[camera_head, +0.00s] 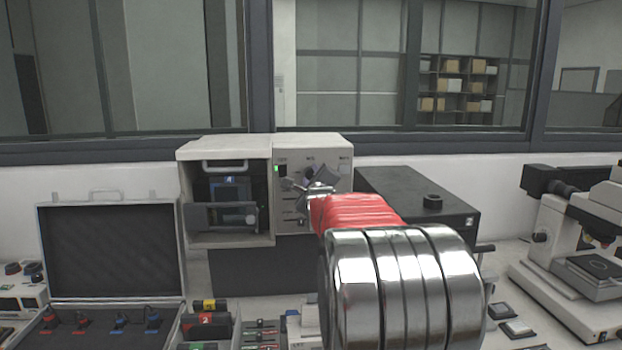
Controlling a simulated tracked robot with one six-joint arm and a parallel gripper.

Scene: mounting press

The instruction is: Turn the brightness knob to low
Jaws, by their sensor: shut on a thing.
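A pale boxy unit (225,151) stands at the back of the bench. Its right half is a control panel (340,160) with small labels along the top, a green light at its upper left and dark slots lower down. The labels are too small to read surely. My gripper (305,183) is in front of this panel, at the end of my red and chrome arm. Its grey jaws are shut on a knob at the middle of the panel. The jaws and arm hide the knob almost wholly, so its pointer and setting cannot be seen.
An open case (112,246) with coloured plugs stands at the left. A dark box (415,195) with a round black knob (432,201) on top is right of the panel. A microscope (582,250) stands far right. Small racks and parts lie in front.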

